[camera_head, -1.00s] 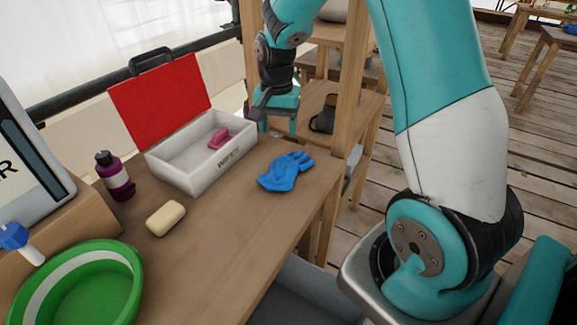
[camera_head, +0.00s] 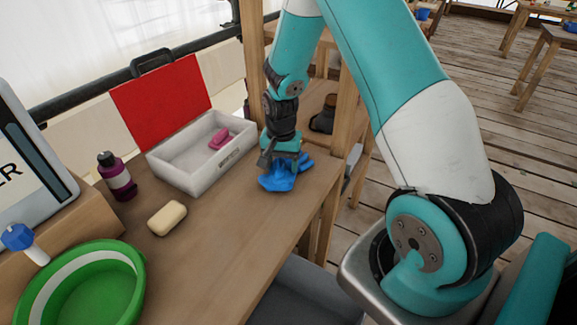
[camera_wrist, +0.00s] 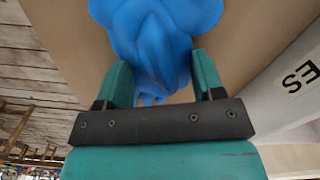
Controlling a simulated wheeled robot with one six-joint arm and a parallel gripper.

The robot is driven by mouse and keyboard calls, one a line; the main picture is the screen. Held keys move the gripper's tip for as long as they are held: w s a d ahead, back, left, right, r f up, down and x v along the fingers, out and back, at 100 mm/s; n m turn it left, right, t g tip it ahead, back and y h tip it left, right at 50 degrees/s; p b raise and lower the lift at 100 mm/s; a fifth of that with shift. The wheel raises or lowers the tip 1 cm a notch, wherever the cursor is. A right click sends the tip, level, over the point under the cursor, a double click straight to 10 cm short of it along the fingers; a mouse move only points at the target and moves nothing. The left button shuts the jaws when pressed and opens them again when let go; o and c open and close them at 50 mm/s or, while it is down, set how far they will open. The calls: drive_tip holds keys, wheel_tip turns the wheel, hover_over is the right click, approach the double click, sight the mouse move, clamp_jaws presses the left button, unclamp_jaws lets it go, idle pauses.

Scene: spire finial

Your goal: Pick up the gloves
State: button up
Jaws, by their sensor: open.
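The blue gloves (camera_head: 277,182) lie in a crumpled heap on the wooden table, to the right of the white box. My gripper (camera_head: 282,176) is right over them, pointing down, and hides part of them in the head view. In the wrist view the gloves (camera_wrist: 155,40) fill the top middle, and part of them lies between the two teal fingers of my gripper (camera_wrist: 160,75). The fingers are apart, one on each side of the blue material. I cannot tell whether they touch it.
The open white box (camera_head: 200,178) with a red lid (camera_head: 162,100) holds a pink object (camera_head: 219,138). A purple bottle (camera_head: 117,177), a cream soap bar (camera_head: 167,218) and a green basin (camera_head: 132,270) stand left. The table's right edge is close to the gloves. A wooden post rises behind.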

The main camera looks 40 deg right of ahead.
drive_tip(key=c, duration=1)
drive_tip(key=shift+r, duration=0.1)
